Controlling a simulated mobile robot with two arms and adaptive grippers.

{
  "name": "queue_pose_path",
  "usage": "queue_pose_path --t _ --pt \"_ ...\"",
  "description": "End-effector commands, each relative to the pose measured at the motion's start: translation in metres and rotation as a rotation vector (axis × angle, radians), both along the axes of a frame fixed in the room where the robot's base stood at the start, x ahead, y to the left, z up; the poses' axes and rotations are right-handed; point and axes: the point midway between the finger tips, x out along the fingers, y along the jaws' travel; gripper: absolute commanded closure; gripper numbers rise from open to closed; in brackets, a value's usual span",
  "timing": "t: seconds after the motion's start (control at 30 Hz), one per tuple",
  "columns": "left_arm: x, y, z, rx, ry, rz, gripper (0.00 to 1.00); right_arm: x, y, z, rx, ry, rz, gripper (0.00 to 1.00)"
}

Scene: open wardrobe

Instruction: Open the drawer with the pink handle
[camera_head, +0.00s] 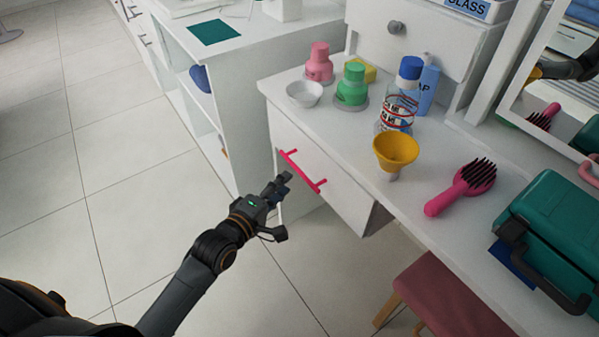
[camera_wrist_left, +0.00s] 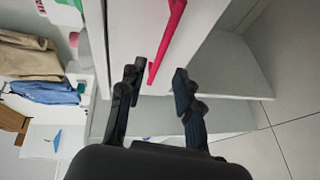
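The pink handle (camera_head: 303,171) is a straight bar on the front of a white drawer (camera_head: 340,195) under the white dresser top. The drawer looks shut. My left gripper (camera_head: 284,182) is just in front of the drawer, close to the handle's middle. In the left wrist view, the pink handle (camera_wrist_left: 168,40) runs toward the gap between the two dark fingers of my left gripper (camera_wrist_left: 158,75). The fingers are apart and nothing is clamped between them. I cannot tell if a finger touches the handle. My right gripper is not in view.
A pink stool (camera_head: 440,290) stands below. Floor left of the dresser is clear.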

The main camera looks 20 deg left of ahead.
Motion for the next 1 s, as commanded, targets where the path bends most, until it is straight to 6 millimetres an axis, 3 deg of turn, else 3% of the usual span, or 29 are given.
queue_pose_path --t 0.1,0.33,0.5,0.8,1.0 --pt "0.027 -0.007 -0.006 0.000 -0.003 0.001 0.66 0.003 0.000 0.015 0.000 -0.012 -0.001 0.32" --pt "0.062 -0.016 -0.013 0.002 -0.001 0.000 0.66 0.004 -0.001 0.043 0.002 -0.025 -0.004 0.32" --pt "0.073 -0.019 -0.015 0.002 0.000 0.001 0.66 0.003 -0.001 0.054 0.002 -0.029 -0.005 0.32" --pt "0.075 -0.020 -0.015 0.002 0.000 0.001 0.66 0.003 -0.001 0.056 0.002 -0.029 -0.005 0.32" --pt "0.074 -0.020 -0.015 0.002 0.000 0.000 1.00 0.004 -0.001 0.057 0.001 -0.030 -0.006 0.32"
